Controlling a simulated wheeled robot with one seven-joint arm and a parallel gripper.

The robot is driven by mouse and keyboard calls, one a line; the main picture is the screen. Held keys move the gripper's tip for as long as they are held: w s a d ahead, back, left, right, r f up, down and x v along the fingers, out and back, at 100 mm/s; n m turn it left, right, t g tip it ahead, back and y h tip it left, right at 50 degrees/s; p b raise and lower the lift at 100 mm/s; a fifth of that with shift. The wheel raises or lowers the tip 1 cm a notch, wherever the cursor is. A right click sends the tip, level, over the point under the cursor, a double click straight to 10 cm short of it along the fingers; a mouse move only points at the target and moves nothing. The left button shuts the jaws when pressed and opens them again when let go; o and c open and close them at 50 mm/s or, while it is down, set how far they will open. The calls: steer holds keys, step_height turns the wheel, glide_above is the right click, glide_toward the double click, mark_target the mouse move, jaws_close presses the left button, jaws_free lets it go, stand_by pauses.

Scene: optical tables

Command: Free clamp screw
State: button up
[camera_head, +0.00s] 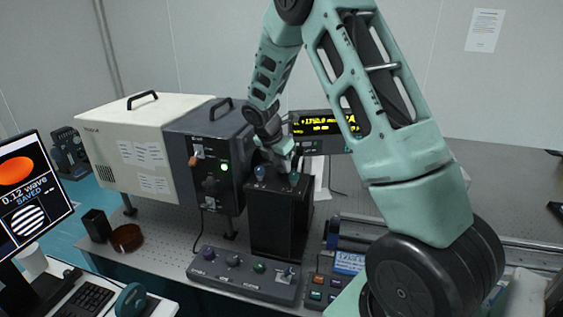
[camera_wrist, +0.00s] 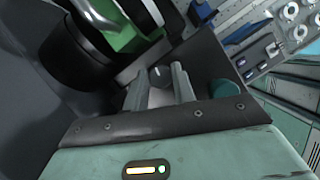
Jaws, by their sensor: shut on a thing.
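A black upright block (camera_head: 280,222) stands on the optical table with small knobs on its top. A blue knob (camera_head: 260,172) is at its left and a teal knob (camera_head: 294,179) at its right. My gripper (camera_head: 281,165) reaches down to the block's top, between and behind these knobs. In the wrist view my gripper (camera_wrist: 160,76) has its two fingers closed on a small dark knob (camera_wrist: 160,73), which looks like the clamp screw. The teal knob (camera_wrist: 225,91) stands just right of the fingers, apart from them. The screw's lower part is hidden.
A cream and dark grey instrument (camera_head: 208,180) stands close left of the block. A control box with knobs (camera_head: 243,272) lies in front. A yellow-lettered display (camera_head: 325,123) is behind. A monitor (camera_head: 32,195) is at far left. My arm covers much of the right side.

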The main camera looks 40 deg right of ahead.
steer(key=m+g+p, duration=0.1)
steer(key=m, duration=0.2)
steer(key=shift+w+r+m, duration=0.1)
steer(key=shift+m, duration=0.3)
steer(key=m+g+p, duration=0.1)
steer(key=m, duration=0.2)
steer(key=shift+m+g, duration=0.3)
steer(key=shift+g, duration=0.1)
steer(key=m, duration=0.2)
steer(key=m+g+y, duration=0.1)
steer(key=shift+w+d+m+y+p, duration=0.1)
steer(key=shift+m+y+p, duration=0.2)
steer(key=shift+m+p, duration=0.1)
steer(key=m+y, duration=0.1)
steer(key=m, duration=0.2)
steer(key=shift+d+m+g, duration=0.1)
steer(key=shift+m+g, duration=0.2)
steer(key=shift+g, duration=0.1)
steer(key=m+y, duration=0.2)
steer(key=m, duration=0.4)
steer(key=shift+d, duration=0.1)
steer(key=m+y, duration=0.1)
steer(key=m, duration=0.2)
steer(key=m+y, duration=0.1)
steer(key=m, duration=0.1)
steer(key=shift+d+m+t+b, duration=0.1)
steer(key=shift+m+t+b, duration=0.2)
steer(key=shift+m+b, duration=0.1)
steer(key=shift+y, duration=0.3)
steer(key=o, duration=1)
